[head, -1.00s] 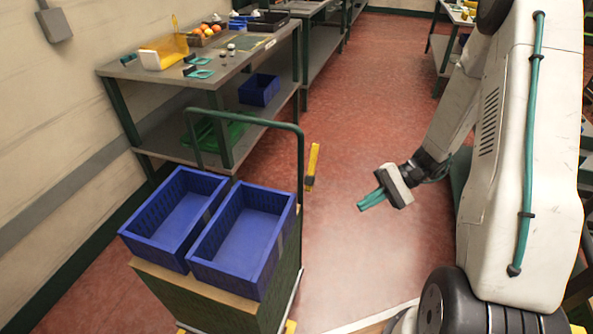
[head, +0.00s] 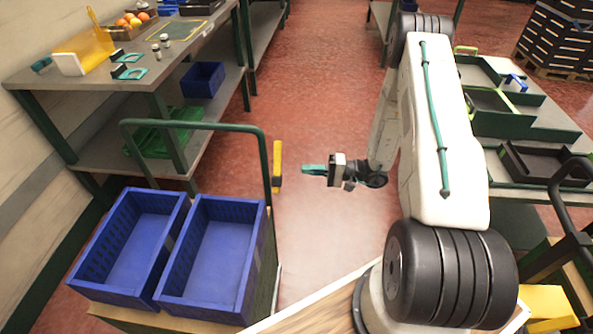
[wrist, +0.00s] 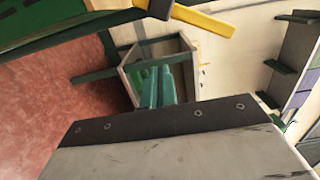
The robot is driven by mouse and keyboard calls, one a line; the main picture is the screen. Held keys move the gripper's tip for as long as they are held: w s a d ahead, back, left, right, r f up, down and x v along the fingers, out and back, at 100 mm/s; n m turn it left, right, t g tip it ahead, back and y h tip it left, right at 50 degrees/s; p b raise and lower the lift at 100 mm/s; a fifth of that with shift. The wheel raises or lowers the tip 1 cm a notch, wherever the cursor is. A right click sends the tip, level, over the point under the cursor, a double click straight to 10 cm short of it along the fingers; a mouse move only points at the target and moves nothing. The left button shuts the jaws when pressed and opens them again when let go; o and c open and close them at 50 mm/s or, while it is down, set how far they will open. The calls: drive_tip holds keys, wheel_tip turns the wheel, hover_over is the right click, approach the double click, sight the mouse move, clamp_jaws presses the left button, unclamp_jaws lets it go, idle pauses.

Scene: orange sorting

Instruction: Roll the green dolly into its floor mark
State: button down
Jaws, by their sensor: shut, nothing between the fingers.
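The green dolly (head: 266,262) stands at lower left in the head view, with two blue crates (head: 124,240) (head: 212,253) side by side on top. Its green tube handle (head: 195,125) rises behind the crates, and a yellow grip (head: 277,166) is on the handle's right upright. My gripper (head: 305,170) is just right of the yellow grip, apart from it, with its teal fingers shut and empty, pointing left. In the wrist view the shut fingers (wrist: 161,86) show, with a yellow bar (wrist: 200,20) above them. I cannot make out a floor mark.
A grey bench (head: 110,82) with oranges (head: 130,20), a yellow scoop-like bin (head: 85,50) and small items stands at left. A stepped bench with dark trays (head: 535,160) is at right. A black crate stack (head: 555,40) is at far right. Red floor (head: 320,90) is clear between the benches.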

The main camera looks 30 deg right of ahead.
drive_tip(key=shift+w+a, duration=0.35)
drive_tip(key=shift+a, duration=1.45)
drive_tip(key=shift+w+a, duration=0.3)
drive_tip(key=shift+a, duration=1.5)
drive_tip(key=shift+w+a, duration=0.35)
drive_tip(key=shift+a, duration=1.45)
